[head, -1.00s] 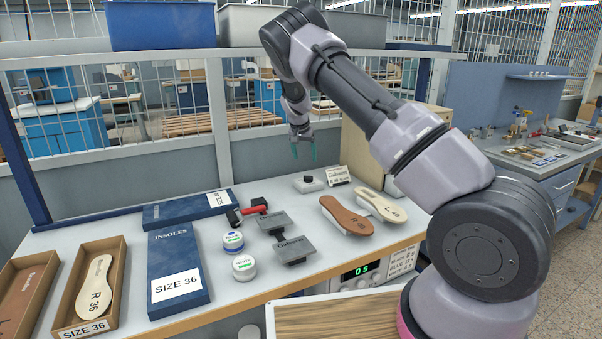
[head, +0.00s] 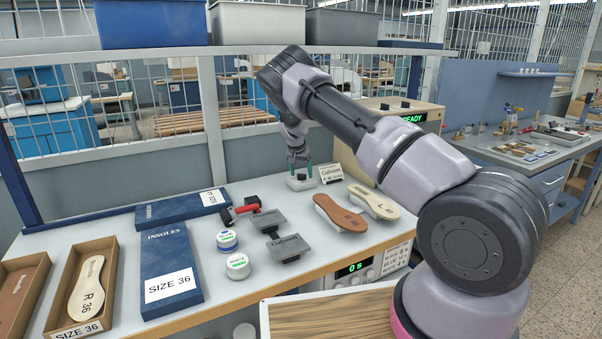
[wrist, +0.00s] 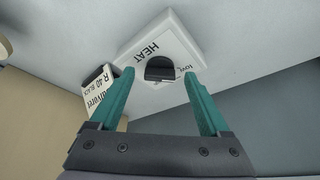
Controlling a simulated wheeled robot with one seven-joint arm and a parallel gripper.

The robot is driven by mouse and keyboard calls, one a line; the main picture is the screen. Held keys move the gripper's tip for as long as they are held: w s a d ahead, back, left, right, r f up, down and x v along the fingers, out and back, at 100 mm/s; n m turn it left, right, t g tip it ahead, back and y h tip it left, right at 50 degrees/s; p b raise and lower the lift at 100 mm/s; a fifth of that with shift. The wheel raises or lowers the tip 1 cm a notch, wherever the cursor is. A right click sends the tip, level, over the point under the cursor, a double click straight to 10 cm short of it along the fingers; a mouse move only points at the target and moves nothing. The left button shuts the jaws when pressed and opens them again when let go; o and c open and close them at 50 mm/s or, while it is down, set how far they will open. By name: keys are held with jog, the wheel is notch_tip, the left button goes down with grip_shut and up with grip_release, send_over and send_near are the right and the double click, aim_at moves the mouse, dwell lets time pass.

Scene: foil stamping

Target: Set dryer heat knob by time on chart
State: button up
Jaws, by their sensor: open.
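The heat knob is a small black knob (wrist: 160,68) on a white base (wrist: 181,38) marked HEAT in the wrist view. In the head view the white base (head: 301,184) stands at the back of the bench. My gripper (head: 299,168) is open just above it, one teal finger on either side of the knob; I cannot tell whether they touch it. The same gripper shows in the wrist view (wrist: 160,85). The time display (head: 356,268) under the bench front reads 0 s.
A small name card (head: 331,174) stands close right of the knob base. A brown insole (head: 340,213) and a cream insole (head: 374,202) lie to the right. Stamps, a red-handled tool (head: 240,209), jars and blue boxes fill the left. A beige machine showing READY stands behind my arm.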

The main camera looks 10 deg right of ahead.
grip_shut()
jog(key=shift+m, duration=0.3)
jog(key=m+h, duration=0.1)
jog(key=m, duration=0.1)
jog(key=shift+w+a+m+g, duration=0.1)
jog(key=shift+a+m+g, duration=0.05)
jog(key=shift+m+g, duration=0.2)
jog(key=m+g, duration=0.1)
jog(key=m, duration=0.1)
jog(key=m+g+h, duration=0.1)
jog(key=m, duration=0.2)
jog(key=shift+w+a, duration=0.1)
jog(key=shift+w, duration=0.1)
jog(key=shift+m, duration=0.35)
grip_release()
